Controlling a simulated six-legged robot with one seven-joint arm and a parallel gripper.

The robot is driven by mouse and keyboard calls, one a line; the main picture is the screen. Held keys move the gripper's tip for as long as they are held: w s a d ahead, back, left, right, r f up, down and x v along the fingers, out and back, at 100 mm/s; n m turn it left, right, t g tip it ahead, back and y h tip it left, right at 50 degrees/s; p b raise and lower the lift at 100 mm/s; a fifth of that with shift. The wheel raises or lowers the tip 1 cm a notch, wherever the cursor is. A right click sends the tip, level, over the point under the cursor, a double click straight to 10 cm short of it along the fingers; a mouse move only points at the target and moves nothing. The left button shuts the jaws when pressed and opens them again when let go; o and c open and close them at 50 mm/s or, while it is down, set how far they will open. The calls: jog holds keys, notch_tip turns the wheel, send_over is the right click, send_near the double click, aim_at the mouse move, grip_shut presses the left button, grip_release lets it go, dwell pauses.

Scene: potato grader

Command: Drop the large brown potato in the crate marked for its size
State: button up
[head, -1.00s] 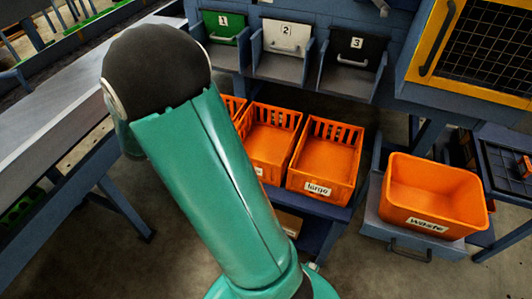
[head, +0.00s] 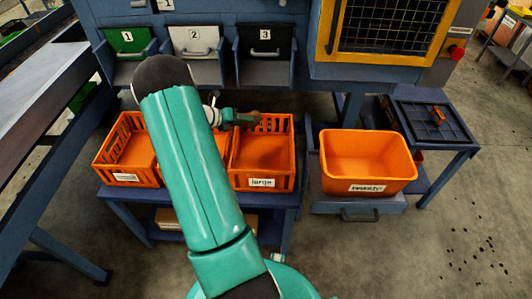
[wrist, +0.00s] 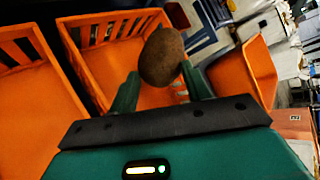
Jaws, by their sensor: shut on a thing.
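The brown potato (head: 253,116) is in my gripper (head: 240,118), over the back part of the crate labelled "large" (head: 238,181). In the wrist view the potato (wrist: 161,56) sits between the two green fingers of my gripper (wrist: 160,80), shut on it. The large crate (wrist: 95,65) is orange with slotted walls, and the part of it that shows inside is empty. I cannot tell the height of the potato above the crate.
Left of the large crate are a middle crate (head: 220,143), partly hidden by my arm, and a labelled slotted crate (head: 112,178). An orange waste bin (head: 370,160) stands to the right. Numbered bins (head: 265,63) hang behind the crates. A dark side table (head: 432,122) is at far right.

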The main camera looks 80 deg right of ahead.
aim_at(254, 123)
jog(key=shift+m+g+y, duration=0.5)
jog(key=shift+m+y, duration=0.3)
jog(key=shift+m, duration=0.1)
jog(key=s, duration=0.1)
jog(key=s+d+f, duration=0.1)
jog(key=s, duration=0.3)
jog(key=shift+s+d+f, duration=0.25)
jog(key=shift+f, duration=3)
jog(key=o, duration=1.4)
jog(key=shift+o, duration=0.2)
jog(key=shift+w, duration=0.1)
jog(key=v, duration=1.3)
jog(key=shift+w+a+r, duration=0.15)
jog(key=shift+w+a, duration=0.05)
jog(key=shift+w, duration=0.05)
